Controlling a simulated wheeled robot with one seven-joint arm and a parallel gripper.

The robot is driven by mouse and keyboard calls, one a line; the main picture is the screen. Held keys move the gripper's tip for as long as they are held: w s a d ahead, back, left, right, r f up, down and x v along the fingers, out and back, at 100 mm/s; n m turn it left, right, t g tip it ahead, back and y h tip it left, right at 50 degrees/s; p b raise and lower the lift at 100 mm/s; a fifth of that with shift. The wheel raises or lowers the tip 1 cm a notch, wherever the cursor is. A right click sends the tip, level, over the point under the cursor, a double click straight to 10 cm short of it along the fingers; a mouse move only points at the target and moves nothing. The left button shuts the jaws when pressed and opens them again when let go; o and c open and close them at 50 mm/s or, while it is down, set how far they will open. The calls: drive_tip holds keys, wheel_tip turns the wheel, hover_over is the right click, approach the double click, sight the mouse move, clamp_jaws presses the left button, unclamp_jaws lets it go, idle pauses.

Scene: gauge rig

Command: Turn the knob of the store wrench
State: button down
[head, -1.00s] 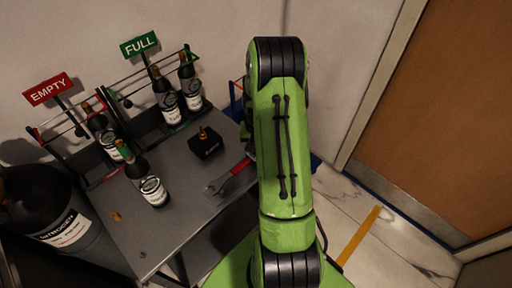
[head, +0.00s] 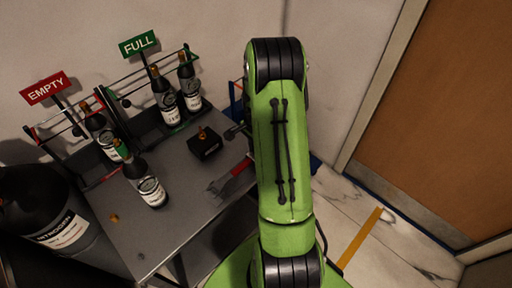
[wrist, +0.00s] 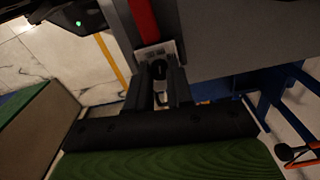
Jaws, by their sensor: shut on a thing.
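The wrench (head: 242,167) with a red handle and grey open jaw is near the right edge of the grey table in the head view. Its handle runs right toward my arm, which hides its far end. In the wrist view a red strip (wrist: 143,18), apparently the handle, runs up from a pale plate with markings. My gripper (wrist: 161,82) is shut on a dark rounded end just below that plate, apparently the wrench's end. My arm hides the gripper in the head view. I cannot tell whether the wrench is lifted. No separate knob can be made out clearly.
A black block (head: 205,145) with a brass fitting is beside the wrench. A bottle (head: 147,185) stands alone on the table (head: 150,235). Racks under EMPTY (head: 48,89) and FULL (head: 137,44) signs hold bottles. A large nitrogen cylinder (head: 45,205) is at left, a brown door (head: 440,130) at right.

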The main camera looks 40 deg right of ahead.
drive_tip(key=shift+m, duration=0.5)
idle(0.3)
drive_tip(key=c, duration=1)
unclamp_jaws()
wheel_tip(320, 180, up, 16)
drive_tip(key=p, duration=0.3)
drive_tip(key=shift+f, duration=0.15)
